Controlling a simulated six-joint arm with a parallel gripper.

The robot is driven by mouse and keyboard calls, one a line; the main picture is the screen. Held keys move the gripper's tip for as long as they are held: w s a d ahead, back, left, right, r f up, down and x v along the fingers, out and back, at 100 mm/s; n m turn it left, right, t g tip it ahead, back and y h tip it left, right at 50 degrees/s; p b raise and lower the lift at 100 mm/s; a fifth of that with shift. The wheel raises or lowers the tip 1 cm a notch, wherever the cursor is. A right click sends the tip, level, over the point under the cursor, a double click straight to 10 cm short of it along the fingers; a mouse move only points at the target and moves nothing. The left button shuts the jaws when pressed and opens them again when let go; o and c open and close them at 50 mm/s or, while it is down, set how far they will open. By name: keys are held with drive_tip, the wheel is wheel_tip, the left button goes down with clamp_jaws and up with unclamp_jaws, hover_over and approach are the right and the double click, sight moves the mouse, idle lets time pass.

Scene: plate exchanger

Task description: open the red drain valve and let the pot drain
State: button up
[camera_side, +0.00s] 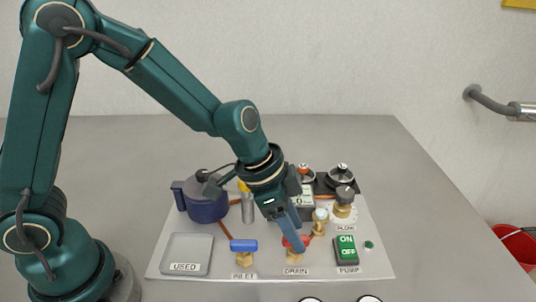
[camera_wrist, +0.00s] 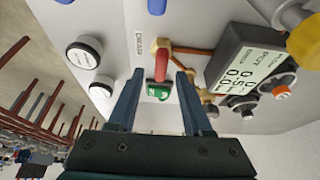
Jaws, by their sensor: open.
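The red drain valve handle (camera_side: 302,241) sits on a brass body behind the DRAIN label. In the wrist view the red handle (camera_wrist: 161,66) lies between my two fingertips, with a gap showing on each side. My gripper (camera_side: 293,240) points down at the valve, its jaws open; it also shows in the wrist view (camera_wrist: 160,77). In the side view the fingers partly hide the handle, and I cannot tell whether they touch it. The dark blue pot (camera_side: 206,207) stands at the back left of the board with its lid on.
The blue-handled inlet valve (camera_side: 243,246) stands left of the drain valve, and the green pump switch (camera_side: 346,250) stands right. A USED tray (camera_side: 185,268) is at the front left.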

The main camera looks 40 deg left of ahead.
drive_tip(key=shift+w+d+f, duration=0.15)
drive_tip(key=shift+f, duration=0.45)
clamp_jaws()
